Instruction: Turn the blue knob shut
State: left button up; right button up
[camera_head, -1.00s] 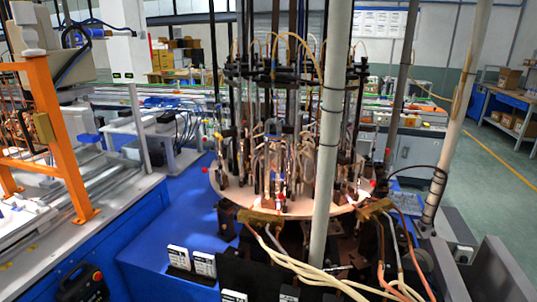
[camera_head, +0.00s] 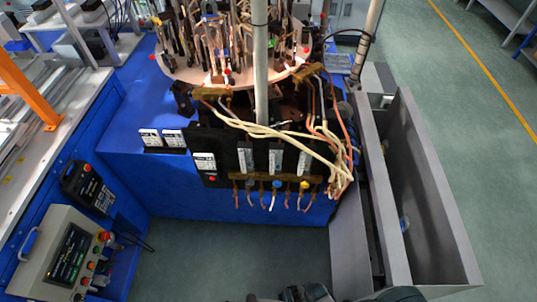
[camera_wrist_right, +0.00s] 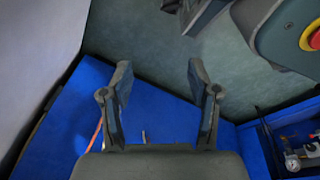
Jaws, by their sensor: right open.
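A small blue knob (camera_head: 277,185) sits in the row of valves on the brown manifold bar (camera_head: 262,177), at the front of the blue machine base in the head view. A yellow knob (camera_head: 304,185) is to its right. Pale and orange hoses hang around and below the row. My right gripper (camera_wrist_right: 160,78) shows in the right wrist view, open, with nothing between its fingers. The blue knob cannot be made out in that view. Dark parts at the bottom edge of the head view are probably mine. My left gripper is not seen.
Black panels with white labels (camera_head: 205,163) stand above the manifold. A grey open trough (camera_head: 430,190) is on the right. A control box (camera_head: 65,255) with a screen and buttons is at lower left. The green floor before the manifold is clear.

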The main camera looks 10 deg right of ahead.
jog(key=w+r+n+t+h, duration=0.2)
jog(key=w+r+n, duration=0.2)
jog(key=w+n, duration=0.35)
jog(key=n+t+h+b, duration=0.3)
jog(key=n+t, duration=1)
jog(key=n, duration=0.8)
send_near(277, 185)
jog(key=x, duration=0.8)
jog(key=shift+w+d+f+b, duration=0.1)
jog(key=shift+w+f+b, duration=0.1)
jog(key=shift+b, duration=0.1)
jog(key=shift+w+d, duration=0.15)
jog(key=shift+w, duration=0.35)
jog(key=shift+w+r, duration=0.1)
jog(key=c, duration=1.1)
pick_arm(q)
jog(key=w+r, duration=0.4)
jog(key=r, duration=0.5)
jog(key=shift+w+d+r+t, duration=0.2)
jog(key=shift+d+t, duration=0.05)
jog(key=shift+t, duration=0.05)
pick_arm(e)
jog(key=shift+c, duration=0.2)
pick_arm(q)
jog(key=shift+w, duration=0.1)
